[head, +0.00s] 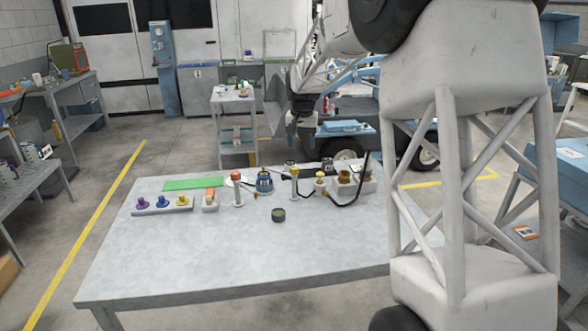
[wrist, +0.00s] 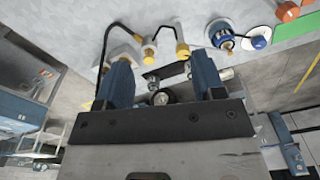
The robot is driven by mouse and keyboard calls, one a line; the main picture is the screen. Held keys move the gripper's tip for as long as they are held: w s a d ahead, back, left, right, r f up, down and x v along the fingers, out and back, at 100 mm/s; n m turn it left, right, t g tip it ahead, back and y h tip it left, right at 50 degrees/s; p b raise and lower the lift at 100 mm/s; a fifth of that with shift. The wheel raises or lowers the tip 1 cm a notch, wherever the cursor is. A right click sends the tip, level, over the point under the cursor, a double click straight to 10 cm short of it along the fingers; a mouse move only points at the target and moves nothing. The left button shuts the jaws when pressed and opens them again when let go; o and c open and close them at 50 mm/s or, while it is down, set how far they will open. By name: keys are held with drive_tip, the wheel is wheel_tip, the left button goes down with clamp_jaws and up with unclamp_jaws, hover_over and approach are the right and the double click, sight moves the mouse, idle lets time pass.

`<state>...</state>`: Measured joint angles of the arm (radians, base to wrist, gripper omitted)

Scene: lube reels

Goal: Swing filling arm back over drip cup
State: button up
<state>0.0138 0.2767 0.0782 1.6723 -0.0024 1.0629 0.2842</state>
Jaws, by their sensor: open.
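A dark round cup (head: 278,214), possibly the drip cup, stands in front, apart from the tip. My gripper (head: 292,122) is above and behind the table's far edge. In the wrist view its blue fingers (wrist: 160,66) are apart and empty, with yellow-capped posts (wrist: 181,48) beyond them. I cannot tell any contact.
A blue pot (head: 264,180), an orange-capped post (head: 238,190), a green mat (head: 194,184) and a rack of coloured knobs (head: 163,206) are to the left. A brass cup (head: 345,174) and black hose (head: 361,182) are to the right. The table's front is clear.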

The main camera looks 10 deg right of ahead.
drive_tip(key=m, duration=0.1)
hover_over(294, 167)
drive_tip(key=shift+g, duration=0.3)
wheel_tip(294, 167, down, 10)
drive_tip(key=shift+s+r, duration=0.15)
drive_tip(key=shift+f, duration=3.9)
drive_tip(key=shift+c, duration=0.2)
clamp_jaws()
